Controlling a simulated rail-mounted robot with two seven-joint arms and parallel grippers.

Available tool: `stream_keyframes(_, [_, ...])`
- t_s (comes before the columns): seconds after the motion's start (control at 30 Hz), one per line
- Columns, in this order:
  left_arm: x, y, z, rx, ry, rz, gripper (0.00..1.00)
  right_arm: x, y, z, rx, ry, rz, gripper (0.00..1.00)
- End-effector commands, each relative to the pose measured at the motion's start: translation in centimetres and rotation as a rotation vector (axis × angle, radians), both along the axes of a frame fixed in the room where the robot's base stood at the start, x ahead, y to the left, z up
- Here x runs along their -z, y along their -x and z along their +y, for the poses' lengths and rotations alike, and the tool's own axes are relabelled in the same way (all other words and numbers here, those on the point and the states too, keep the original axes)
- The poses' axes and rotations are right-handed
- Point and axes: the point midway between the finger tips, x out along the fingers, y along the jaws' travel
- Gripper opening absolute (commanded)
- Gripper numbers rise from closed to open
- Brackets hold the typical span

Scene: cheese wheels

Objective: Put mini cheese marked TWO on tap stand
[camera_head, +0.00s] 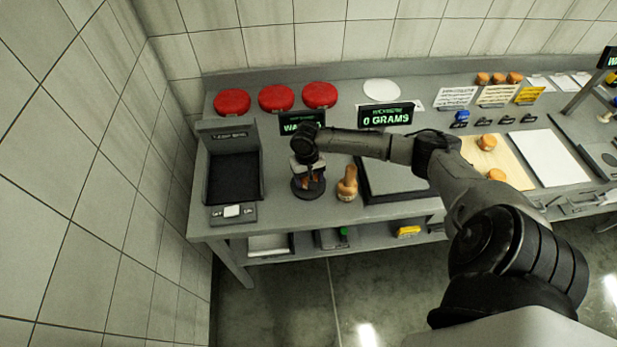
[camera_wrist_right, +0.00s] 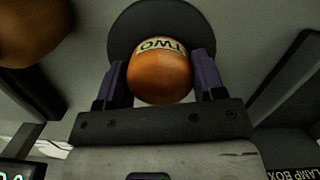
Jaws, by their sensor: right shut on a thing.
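My right gripper (camera_head: 307,180) reaches in from the right to the left part of the bench. In the right wrist view my right gripper (camera_wrist_right: 160,80) has its two fingers shut on either side of the mini cheese marked TWO (camera_wrist_right: 158,76), an orange-brown round with a pale label that reads upside down. The black round tap stand (camera_wrist_right: 122,30) shows right behind the cheese. In the head view the tap stand (camera_head: 309,192) lies under my gripper, which mostly hides the cheese. I cannot tell whether the cheese touches the stand. My left gripper is not in view.
A wooden-coloured knobbed object (camera_head: 347,184) stands close right of the stand. A black open-fronted box (camera_head: 232,180) is to the left. Red cheese wheels (camera_head: 277,98) line the back. A scale (camera_head: 392,176) with a display (camera_head: 387,115) is to the right. Further mini cheeses (camera_head: 487,142) sit farther right.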

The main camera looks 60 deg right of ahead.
Motion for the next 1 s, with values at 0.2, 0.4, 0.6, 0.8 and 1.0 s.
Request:
stream_keyframes(0.2, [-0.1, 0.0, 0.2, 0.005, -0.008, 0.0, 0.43, 0.0, 0.0, 0.0, 0.0, 0.001, -0.001, 0.38])
stream_keyframes(0.4, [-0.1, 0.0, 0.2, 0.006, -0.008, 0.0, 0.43, 0.1, 0.0, 0.0, 0.0, 0.001, -0.001, 0.76])
stream_keyframes(0.6, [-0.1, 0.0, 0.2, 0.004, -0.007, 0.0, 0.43, 0.1, 0.0, 0.0, 0.0, 0.001, -0.001, 0.88])
stream_keyframes(0.8, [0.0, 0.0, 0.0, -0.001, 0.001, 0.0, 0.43, 0.0, 0.0, -0.1, -0.001, 0.001, -0.001, 0.88])
stream_keyframes(1.0, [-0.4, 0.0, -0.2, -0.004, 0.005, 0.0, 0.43, -2.4, -0.3, -0.3, -0.002, 0.003, -0.003, 0.88])
